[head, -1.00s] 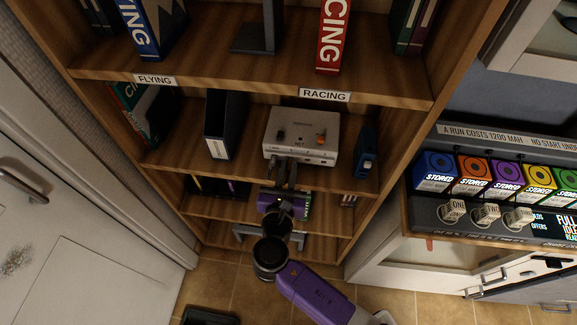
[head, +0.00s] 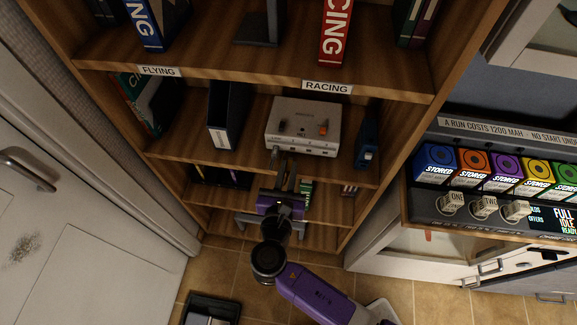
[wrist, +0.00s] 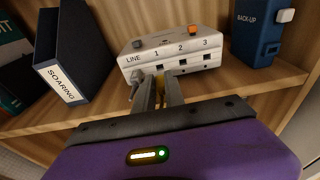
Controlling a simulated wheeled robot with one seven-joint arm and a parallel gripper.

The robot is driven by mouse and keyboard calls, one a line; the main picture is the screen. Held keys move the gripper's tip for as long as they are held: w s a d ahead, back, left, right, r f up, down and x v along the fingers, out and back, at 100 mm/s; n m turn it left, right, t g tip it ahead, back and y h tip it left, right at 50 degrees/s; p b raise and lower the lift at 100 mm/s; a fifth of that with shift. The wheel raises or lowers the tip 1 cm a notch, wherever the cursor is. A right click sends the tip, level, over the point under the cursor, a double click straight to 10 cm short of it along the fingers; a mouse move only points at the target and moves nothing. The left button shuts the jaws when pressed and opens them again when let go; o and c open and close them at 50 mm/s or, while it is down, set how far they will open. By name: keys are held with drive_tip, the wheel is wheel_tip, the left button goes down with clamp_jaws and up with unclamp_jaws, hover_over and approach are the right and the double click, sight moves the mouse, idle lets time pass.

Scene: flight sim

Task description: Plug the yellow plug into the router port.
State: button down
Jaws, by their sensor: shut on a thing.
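The router (head: 303,123) is a pale box on the middle shelf. In the wrist view the router (wrist: 172,44) shows ports marked LINE, 1, 2 and 3 on its front. My gripper (head: 287,166) is in front of and below that front face. In the wrist view my gripper's two fingers (wrist: 159,84) are close together, pointing at the router below ports 1 and 2. A thin strip of the yellow plug (wrist: 161,88) shows between them; the fingers hide most of it. I cannot tell whether its tip touches the router.
A grey plug (wrist: 137,76) sits at the LINE port, left of my fingers. A dark SOARING binder (wrist: 74,55) stands left of the router and a blue BACK-UP box (wrist: 262,32) right. The shelf edge (wrist: 232,94) runs under the router.

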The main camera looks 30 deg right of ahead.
drive_tip(key=shift+w+d, duration=0.1)
drive_tip(key=shift+x, duration=1.2)
drive_tip(key=shift+r+p, duration=0.25)
drive_tip(key=shift+p, duration=0.45)
idle(1.2)
drive_tip(key=shift+w+d, duration=0.35)
drive_tip(key=shift+w, duration=0.15)
idle(0.5)
drive_tip(key=shift+s+a, duration=0.1)
idle(0.4)
drive_tip(key=shift+f+p+v, duration=0.15)
drive_tip(key=shift+p+v, duration=0.2)
drive_tip(key=shift+v, duration=0.55)
drive_tip(key=shift+f+p+v, duration=0.1)
drive_tip(key=shift+p+v, duration=0.2)
drive_tip(key=shift+v, duration=0.6)
drive_tip(key=shift+s+a+f, duration=0.1)
drive_tip(key=shift+f, duration=0.05)
